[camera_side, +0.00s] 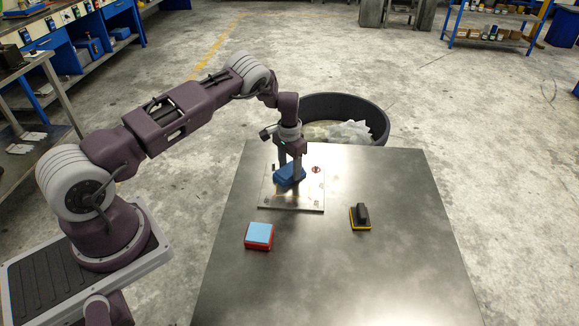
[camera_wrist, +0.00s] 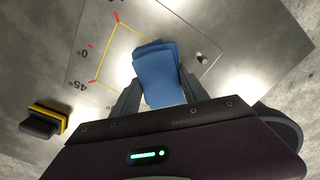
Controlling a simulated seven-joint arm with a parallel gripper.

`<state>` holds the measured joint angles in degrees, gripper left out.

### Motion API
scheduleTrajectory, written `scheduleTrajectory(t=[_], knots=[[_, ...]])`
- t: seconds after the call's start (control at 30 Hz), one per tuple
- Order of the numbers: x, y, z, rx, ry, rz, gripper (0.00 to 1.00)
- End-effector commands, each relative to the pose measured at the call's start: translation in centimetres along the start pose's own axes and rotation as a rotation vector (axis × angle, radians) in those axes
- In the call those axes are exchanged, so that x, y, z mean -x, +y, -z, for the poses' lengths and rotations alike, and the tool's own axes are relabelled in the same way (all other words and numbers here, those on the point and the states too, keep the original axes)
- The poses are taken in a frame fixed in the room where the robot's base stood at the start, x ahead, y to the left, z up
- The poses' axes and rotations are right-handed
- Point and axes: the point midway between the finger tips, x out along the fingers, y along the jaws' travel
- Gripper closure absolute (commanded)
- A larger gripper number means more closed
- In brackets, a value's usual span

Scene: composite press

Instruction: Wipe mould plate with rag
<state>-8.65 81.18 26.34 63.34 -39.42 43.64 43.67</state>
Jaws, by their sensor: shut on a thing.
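A blue folded rag (camera_side: 289,174) is held between the fingers of my gripper (camera_side: 290,165), over the far half of the mould plate. The rag also shows in the wrist view (camera_wrist: 158,74), between the two fingers. The mould plate (camera_side: 312,200) is a flat, shiny metal square lying on the table. In the wrist view the plate (camera_wrist: 120,65) bears yellow lines, red marks and angle figures. The rag is at or just above the plate; I cannot tell whether it touches. The rag and fingers hide part of the plate.
A light-blue and red block (camera_side: 259,235) lies on the metal table (camera_side: 350,275) at front left. A black-handled tool with a yellow base (camera_side: 360,216) lies to the right. A round black bin (camera_side: 375,118) with pale contents stands behind the table. The table's front is clear.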

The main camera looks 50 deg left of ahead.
Motion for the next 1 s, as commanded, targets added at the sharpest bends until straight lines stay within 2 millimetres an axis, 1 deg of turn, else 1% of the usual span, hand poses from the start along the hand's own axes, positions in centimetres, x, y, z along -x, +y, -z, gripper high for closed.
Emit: scheduleTrajectory(t=[0.07, 0.3, 0.6, 0.73, 0.9, 1.0], knots=[[0.0, 0.1, -0.1, 0.001, 0.000, 0.000, 0.93], [0.3, 1.3, -1.4, 0.002, 0.000, -0.001, 0.93], [0.0, 2.8, -2.8, 0.001, -0.001, 0.000, 0.93], [-0.1, 2.8, -2.8, -0.001, 0.000, 0.000, 0.93], [0.0, 1.7, -1.7, 0.001, 0.002, 0.001, 0.93], [0.0, 1.4, -1.4, 0.000, 0.001, 0.001, 0.93]])
